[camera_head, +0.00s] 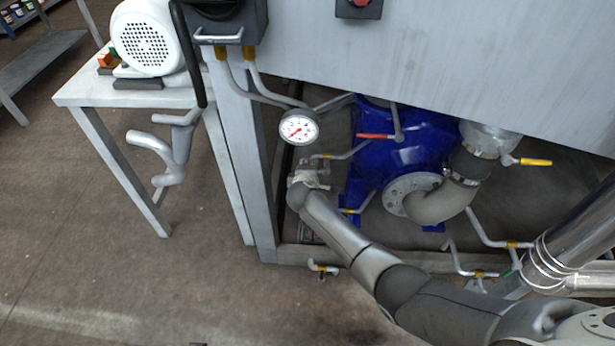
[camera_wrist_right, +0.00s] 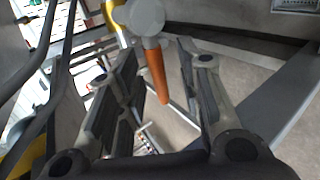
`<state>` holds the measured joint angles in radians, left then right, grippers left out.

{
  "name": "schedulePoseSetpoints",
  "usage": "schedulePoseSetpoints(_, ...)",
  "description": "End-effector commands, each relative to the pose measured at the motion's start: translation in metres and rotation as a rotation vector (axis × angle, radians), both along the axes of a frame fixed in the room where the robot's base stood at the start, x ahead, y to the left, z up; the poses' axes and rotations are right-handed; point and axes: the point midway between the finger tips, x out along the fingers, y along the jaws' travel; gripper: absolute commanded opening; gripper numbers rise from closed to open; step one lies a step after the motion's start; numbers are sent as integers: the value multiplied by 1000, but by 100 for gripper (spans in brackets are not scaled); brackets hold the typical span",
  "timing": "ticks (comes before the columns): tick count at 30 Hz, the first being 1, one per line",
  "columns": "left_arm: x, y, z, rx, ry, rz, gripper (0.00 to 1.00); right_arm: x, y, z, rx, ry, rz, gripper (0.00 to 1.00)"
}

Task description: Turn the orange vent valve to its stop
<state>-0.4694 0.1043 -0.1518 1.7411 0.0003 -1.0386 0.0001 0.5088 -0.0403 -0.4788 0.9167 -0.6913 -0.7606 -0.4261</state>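The orange valve handle (camera_wrist_right: 155,72) shows in the right wrist view, hanging from a round grey hub (camera_wrist_right: 145,17). It lies between the two spread fingers of my right gripper (camera_wrist_right: 163,80), with visible gaps on both sides. The gripper is open and no contact is seen. In the head view my right arm comes from the lower right and its gripper (camera_head: 308,180) is at the left of the frame opening, below the gauge. The orange handle cannot be made out there; the gripper and wrist probably cover it. My left gripper is not in view.
A round white gauge (camera_head: 298,127) is just above my right gripper. A blue pump body (camera_head: 420,143), a red lever (camera_head: 375,136) and a yellow-orange lever (camera_head: 535,162) are to the right. Thin pipes surround the gripper. A white table (camera_head: 75,93) stands at left; the floor before it is clear.

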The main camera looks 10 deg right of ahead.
Motion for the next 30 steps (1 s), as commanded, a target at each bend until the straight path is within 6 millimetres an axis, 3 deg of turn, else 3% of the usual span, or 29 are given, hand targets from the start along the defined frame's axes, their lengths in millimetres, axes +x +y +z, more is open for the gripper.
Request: schedulePoseSetpoints(30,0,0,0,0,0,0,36,-88,27,60,1,1,2,33)
